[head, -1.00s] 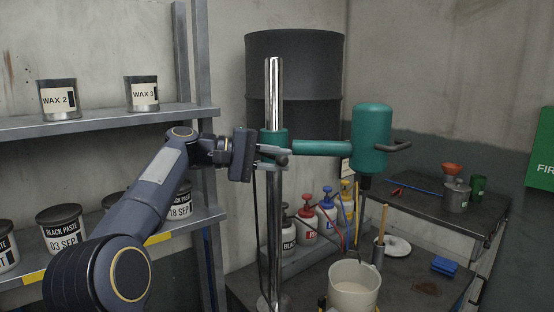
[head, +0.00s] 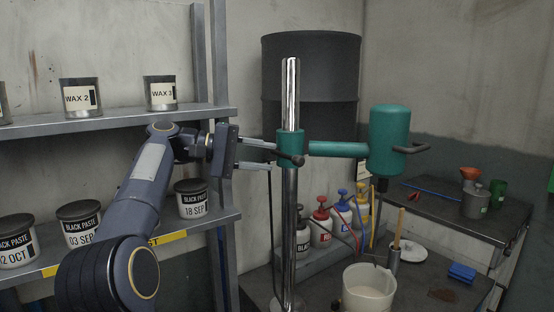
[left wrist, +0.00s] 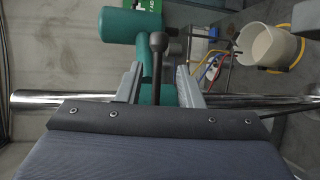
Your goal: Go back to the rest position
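My left gripper (head: 268,156) is open, left of the chrome pole (head: 291,95) of the mixer stand. The pole carries a teal collar (head: 289,142), an arm and a teal motor head (head: 388,138). A dark clamp lever with a round knob (head: 297,160) sticks out at the collar. In the left wrist view my fingers (left wrist: 160,76) stand apart on either side of the dark lever (left wrist: 157,62); I see no grip on it. The chrome pole (left wrist: 50,100) crosses behind the fingers. My right gripper is out of view.
A shelf (head: 110,120) with wax jars and black paste tins (head: 192,198) stands at the left, close to my left arm. A beige bucket (head: 368,290) is below the motor head. Several pump bottles (head: 320,225) stand behind. A dark drum (head: 310,80) is at the back.

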